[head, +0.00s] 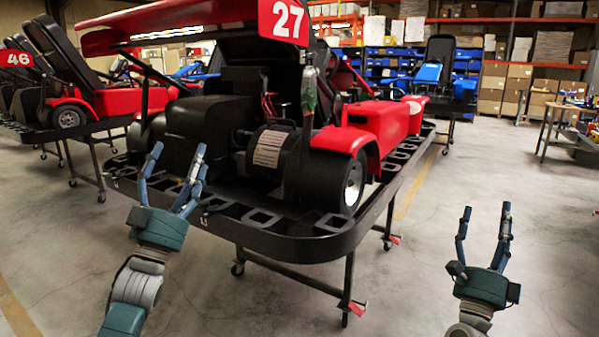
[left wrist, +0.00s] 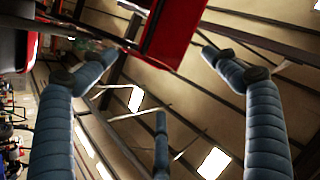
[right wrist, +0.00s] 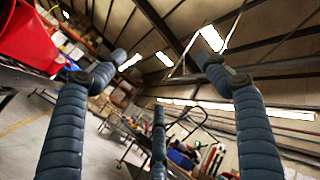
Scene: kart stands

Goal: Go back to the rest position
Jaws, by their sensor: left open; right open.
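My left gripper (head: 172,178) points upward in front of the kart stand's rear left part in the head view. Its fingers are spread and empty, and they also show apart in the left wrist view (left wrist: 158,75). My right gripper (head: 483,232) points upward over open floor to the right of the stand. Its fingers are spread with nothing between them, as the right wrist view (right wrist: 157,75) also shows.
A red and black kart numbered 27 (head: 385,128) sits on a black wheeled stand (head: 300,246) just ahead. Another red kart (head: 120,99) stands at the left. Shelves with boxes (head: 510,85) and a table (head: 560,122) are at the back right. The floor at right is clear.

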